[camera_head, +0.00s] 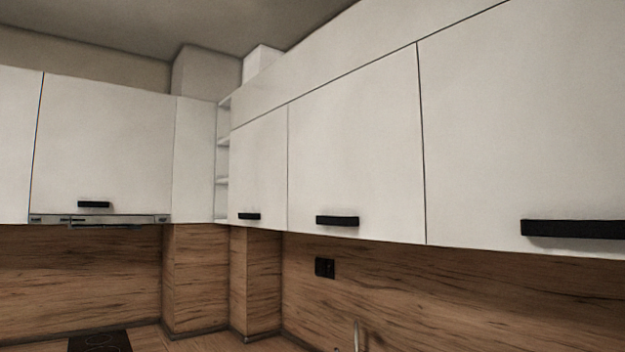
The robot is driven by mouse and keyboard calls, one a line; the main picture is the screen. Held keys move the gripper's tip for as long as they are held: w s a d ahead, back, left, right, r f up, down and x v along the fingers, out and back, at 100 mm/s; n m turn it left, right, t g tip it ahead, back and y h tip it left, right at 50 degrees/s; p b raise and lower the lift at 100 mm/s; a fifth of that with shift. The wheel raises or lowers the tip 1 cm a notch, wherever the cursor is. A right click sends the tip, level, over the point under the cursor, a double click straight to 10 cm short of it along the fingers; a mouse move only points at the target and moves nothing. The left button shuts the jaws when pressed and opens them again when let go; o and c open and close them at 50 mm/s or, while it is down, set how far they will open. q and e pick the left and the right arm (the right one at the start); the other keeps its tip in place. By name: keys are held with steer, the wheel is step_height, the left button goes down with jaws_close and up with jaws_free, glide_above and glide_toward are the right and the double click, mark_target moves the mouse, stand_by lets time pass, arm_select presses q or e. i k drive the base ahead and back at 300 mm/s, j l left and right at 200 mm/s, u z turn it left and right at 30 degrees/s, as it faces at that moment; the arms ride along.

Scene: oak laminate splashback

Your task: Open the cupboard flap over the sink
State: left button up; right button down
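White cupboard flaps with black bar handles hang along the right wall, and all look shut. The middle flap (360,150) has its handle (337,221) at its lower edge. A larger flap (530,120) is nearer on the right, with its handle (575,229) cut off by the picture edge. A narrower flap (258,170) is farther left. The curved top of a tap (357,335) shows at the bottom, below the middle flap. The sink itself is out of view. Neither of my grippers is in view.
On the left wall, a white cupboard (105,145) sits above a slim extractor hood (100,219). A dark hob (99,342) is at the bottom left. Open corner shelves (223,160) stand between the cupboards. A black socket (324,267) is on the oak splashback (450,300).

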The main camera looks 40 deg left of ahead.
mark_target(357, 167)
steer(key=u, duration=1.05)
